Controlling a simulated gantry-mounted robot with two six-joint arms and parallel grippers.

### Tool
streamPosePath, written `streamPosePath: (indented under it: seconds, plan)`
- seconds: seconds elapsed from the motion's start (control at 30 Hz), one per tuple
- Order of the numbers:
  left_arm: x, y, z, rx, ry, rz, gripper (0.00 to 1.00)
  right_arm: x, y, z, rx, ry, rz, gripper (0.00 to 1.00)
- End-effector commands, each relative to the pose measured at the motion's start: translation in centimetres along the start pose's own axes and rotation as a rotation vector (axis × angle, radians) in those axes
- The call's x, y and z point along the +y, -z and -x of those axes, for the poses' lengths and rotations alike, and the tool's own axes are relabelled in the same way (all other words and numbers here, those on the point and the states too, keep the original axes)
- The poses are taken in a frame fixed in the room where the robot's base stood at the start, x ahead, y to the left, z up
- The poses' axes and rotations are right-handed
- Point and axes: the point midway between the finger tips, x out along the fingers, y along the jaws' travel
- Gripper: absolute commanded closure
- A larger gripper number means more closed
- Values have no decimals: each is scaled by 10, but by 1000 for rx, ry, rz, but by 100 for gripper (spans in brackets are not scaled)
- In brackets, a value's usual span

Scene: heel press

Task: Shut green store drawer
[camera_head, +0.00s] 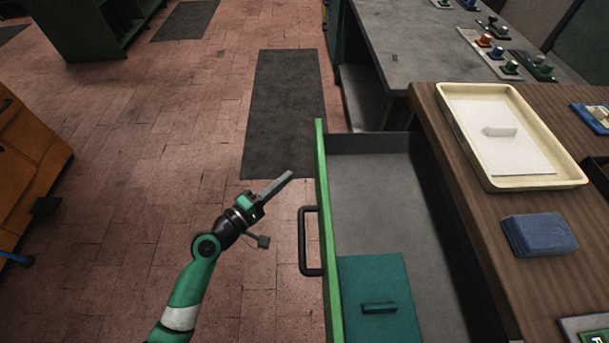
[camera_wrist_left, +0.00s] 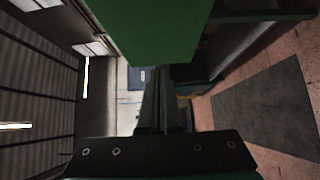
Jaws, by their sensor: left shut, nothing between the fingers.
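The green store drawer (camera_head: 320,200) stands pulled open from the wooden-topped bench in the head view. Its green front faces left and carries a black bar handle (camera_head: 303,240). Inside lies a teal flat piece (camera_head: 375,290) with a small grip on it; the rest of the drawer floor is bare grey. My left gripper (camera_head: 289,175) is shut and empty, just left of the drawer front and beyond the handle. A green panel, which looks like the drawer front (camera_wrist_left: 150,25), fills the top of the left wrist view above the fingers (camera_wrist_left: 165,100). My right gripper is not in view.
The wooden bench top (camera_head: 440,130) holds a cream tray (camera_head: 570,184) and a blue folded cloth (camera_head: 540,234). A grey table (camera_head: 400,50) with control knobs stands behind. Open brick floor with a dark mat (camera_head: 283,110) lies left of the drawer. An orange cabinet (camera_head: 30,140) is at far left.

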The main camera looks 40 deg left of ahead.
Motion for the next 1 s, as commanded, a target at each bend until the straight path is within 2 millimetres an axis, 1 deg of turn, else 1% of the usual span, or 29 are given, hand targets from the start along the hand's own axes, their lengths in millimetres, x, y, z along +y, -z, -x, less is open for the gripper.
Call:
streamPosePath:
  seconds: [0.03,0.1,0.2,0.3,0.43,0.77,1.0]
  plan:
    - [-1,0,-12,-3,-3,-1,100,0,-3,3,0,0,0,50]
    - [-1,-2,-25,-3,-2,-1,100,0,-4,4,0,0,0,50]
    - [0,-16,-36,-4,-1,-1,100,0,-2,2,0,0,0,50]
    - [0,-24,-44,-2,1,0,100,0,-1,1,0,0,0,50]
    - [0,-28,-48,0,-1,0,100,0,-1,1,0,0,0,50]
    - [0,-28,-49,1,0,0,100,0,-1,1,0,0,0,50]
    - [2,-26,-52,20,2,2,100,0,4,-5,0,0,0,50]
